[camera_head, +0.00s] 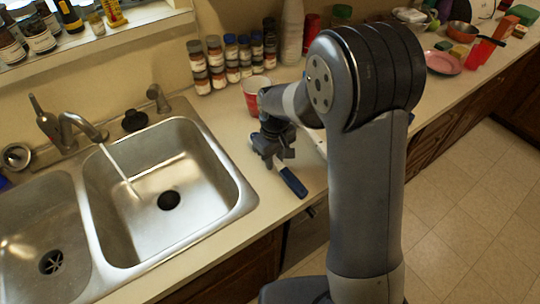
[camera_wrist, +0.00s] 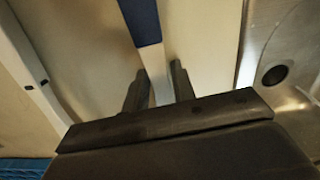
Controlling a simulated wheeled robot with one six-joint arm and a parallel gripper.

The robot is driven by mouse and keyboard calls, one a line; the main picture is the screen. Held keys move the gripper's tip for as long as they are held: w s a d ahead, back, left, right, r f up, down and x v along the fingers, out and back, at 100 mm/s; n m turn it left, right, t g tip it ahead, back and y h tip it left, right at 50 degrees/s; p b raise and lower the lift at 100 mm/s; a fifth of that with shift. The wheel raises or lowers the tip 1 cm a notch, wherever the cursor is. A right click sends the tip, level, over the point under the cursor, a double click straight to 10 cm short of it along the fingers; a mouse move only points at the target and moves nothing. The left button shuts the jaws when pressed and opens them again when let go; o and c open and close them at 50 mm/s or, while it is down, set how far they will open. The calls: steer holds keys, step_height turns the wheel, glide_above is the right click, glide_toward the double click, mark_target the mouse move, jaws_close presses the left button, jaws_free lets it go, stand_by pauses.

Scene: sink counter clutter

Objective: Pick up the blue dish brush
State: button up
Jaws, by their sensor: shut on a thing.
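The blue dish brush has a dark blue handle (camera_head: 292,182) that points toward the counter's front edge in the head view. In the wrist view its blue handle (camera_wrist: 140,20) is at the top and its white neck (camera_wrist: 155,65) runs down between my fingers. My gripper (camera_head: 274,160) is to the right of the sink and is shut on the brush's white neck; in the wrist view a finger of my gripper (camera_wrist: 158,85) lies on each side of it. The brush head is hidden by my gripper. I cannot tell whether the brush still touches the counter.
A steel double sink (camera_head: 225,222) with running water is on the left. A red cup (camera_head: 257,95) stands just behind my gripper. Spice jars (camera_head: 231,52) line the wall. A white long item (camera_wrist: 25,65) lies left in the wrist view. A pink plate (camera_head: 443,63) is far right.

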mark_target(275, 158)
step_height(275, 158, up, 10)
steer(key=shift+r+b, duration=0.1)
steer(key=shift+b, duration=0.5)
steer(key=o, duration=0.5)
steer(key=shift+c, duration=0.2)
steer(key=c, duration=0.3)
steer(key=shift+c, duration=0.2)
